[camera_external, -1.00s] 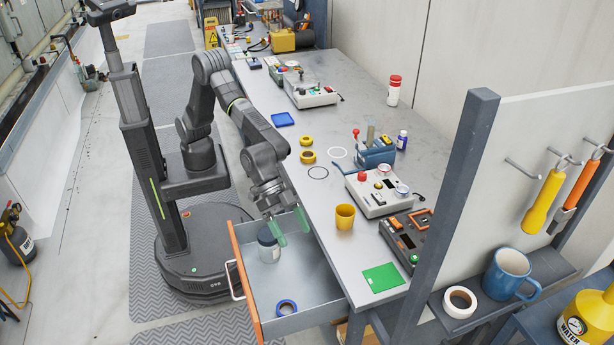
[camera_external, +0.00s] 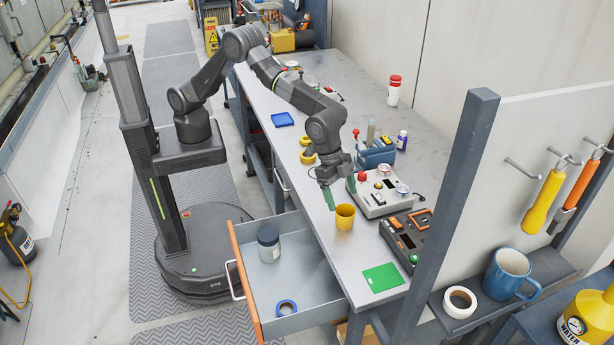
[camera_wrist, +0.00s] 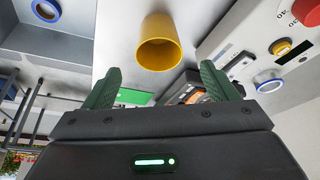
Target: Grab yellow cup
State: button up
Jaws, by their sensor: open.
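The yellow cup (camera_external: 345,216) stands upright on the grey workbench (camera_external: 330,260), close to its front edge. My gripper (camera_external: 341,194) is above and just behind the cup in the external view, with its green fingers spread and nothing between them. In the wrist view the cup (camera_wrist: 160,45) is ahead of the fingers, centred between them, with its open mouth showing. The open gripper (camera_wrist: 160,85) appears apart from the cup.
A control box (camera_external: 378,195) with knobs stands right of the cup, and a dark device (camera_external: 408,238) beyond it. A green square (camera_external: 382,277) lies nearby.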

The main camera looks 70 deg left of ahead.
aim_at(350, 226)
jog(key=shift+p+x, duration=1.2)
jog(key=shift+x, duration=2.8)
jog(key=shift+s, duration=0.1)
jog(key=c, duration=1)
jog(key=shift+c, duration=0.2)
jog(key=shift+r, duration=0.1)
